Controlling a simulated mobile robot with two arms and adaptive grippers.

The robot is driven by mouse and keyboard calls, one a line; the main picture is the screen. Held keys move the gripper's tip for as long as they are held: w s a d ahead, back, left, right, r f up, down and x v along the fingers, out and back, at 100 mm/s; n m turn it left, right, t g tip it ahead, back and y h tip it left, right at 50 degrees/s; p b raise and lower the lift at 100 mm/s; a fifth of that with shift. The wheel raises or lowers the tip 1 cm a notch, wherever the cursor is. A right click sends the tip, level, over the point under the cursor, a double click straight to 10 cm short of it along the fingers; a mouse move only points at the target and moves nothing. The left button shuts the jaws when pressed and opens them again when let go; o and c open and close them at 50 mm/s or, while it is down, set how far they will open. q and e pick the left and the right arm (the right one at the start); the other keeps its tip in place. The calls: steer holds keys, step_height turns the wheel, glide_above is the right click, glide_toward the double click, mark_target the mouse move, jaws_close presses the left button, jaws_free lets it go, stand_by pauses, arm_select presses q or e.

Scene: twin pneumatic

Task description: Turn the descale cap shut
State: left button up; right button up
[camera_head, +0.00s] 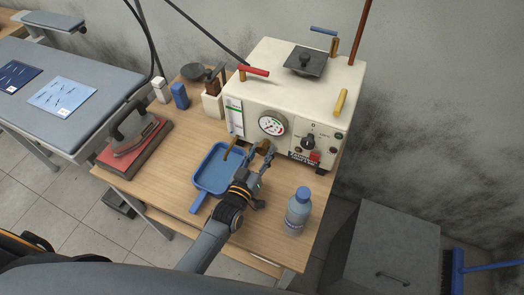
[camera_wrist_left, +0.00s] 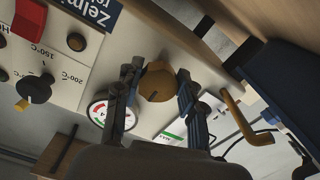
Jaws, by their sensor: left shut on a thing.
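The descale cap is a round brass-coloured knob (camera_wrist_left: 157,83) on the front of the cream steam generator (camera_wrist_left: 130,50). In the head view the cap (camera_head: 264,146) is low on the front panel, partly hidden by my gripper. My left gripper (camera_head: 260,153) reaches up to it from the front of the table. In the wrist view the fingers of my left gripper (camera_wrist_left: 158,77) stand on either side of the cap and are shut on it. A dark mark shows on the cap's face. My right gripper is in neither view.
A blue tray (camera_head: 213,184) lies left of my left gripper, below a bent brass pipe (camera_head: 230,148). A bottle with a blue cap (camera_head: 298,210) stands to the right. An iron (camera_head: 133,130) rests on a red pad at the left.

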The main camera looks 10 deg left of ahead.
arm_select(q)
steer(key=shift+f, duration=0.1)
stand_by(0.5)
steer(key=o, duration=1.2)
steer(key=shift+s+a, duration=0.1)
steer(key=shift+s, duration=0.4)
steer(key=s, duration=0.3)
steer(key=s+a, duration=0.1)
steer(key=s, duration=0.3)
steer(key=s+a, duration=0.1)
steer(key=s, duration=0.3)
